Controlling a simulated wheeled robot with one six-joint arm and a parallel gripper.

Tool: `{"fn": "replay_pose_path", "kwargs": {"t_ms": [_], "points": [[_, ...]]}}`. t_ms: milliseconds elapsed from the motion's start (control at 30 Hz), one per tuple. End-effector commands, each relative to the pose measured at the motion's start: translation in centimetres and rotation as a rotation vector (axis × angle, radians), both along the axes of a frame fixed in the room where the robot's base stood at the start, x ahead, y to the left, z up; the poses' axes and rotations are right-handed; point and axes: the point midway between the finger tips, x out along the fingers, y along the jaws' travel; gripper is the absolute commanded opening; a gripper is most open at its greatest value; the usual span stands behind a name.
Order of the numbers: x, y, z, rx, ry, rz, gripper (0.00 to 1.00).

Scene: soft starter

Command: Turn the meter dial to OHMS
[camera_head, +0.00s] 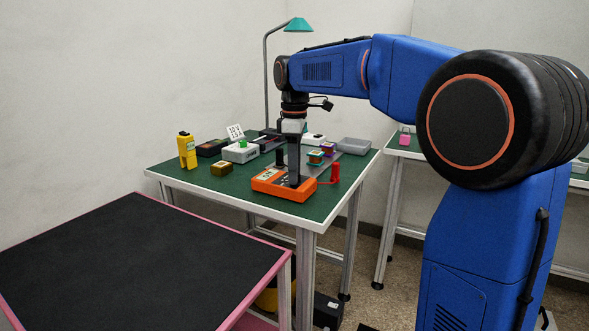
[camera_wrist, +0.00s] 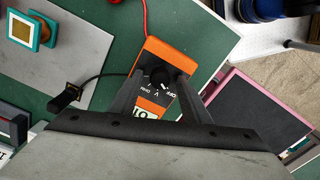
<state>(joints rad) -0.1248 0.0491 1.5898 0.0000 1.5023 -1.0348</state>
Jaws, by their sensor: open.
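The orange meter (camera_head: 268,187) lies near the front edge of the green-topped table, its display facing up. In the wrist view the meter (camera_wrist: 160,52) shows a black dial (camera_wrist: 159,76) with a small white mark. Labels around it include OFF and V; the other lettering is too small to read surely, and I cannot tell the setting. My gripper (camera_head: 294,184) points straight down over the meter. In the wrist view my gripper (camera_wrist: 160,80) is open, with one finger on each side of the dial. I cannot tell whether the fingers touch it.
A red probe (camera_head: 335,172) stands right of the meter, its red lead running to it. A black probe (camera_head: 280,156) stands behind. A yellow device (camera_head: 187,150), a brown block (camera_head: 222,168) and a grey tray (camera_head: 354,146) share the table (camera_head: 220,186). A black-topped cart (camera_head: 130,250) stands in front.

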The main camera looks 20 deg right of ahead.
Motion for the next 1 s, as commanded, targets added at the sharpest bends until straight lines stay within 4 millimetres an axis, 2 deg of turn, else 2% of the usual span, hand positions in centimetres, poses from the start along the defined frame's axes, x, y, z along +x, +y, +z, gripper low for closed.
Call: {"fn": "replay_pose_path", "kwargs": {"t_ms": [133,300,667,1000], "points": [[0.0,0.0,0.02,0.0,0.0,0.0,0.43],[0.0,0.0,0.03,0.0,0.0,0.0,0.03],[0.01,0.0,0.05,0.0,0.0,-0.039,0.02],[0.05,-0.02,0.06,0.0,0.0,-0.261,0.02]]}}
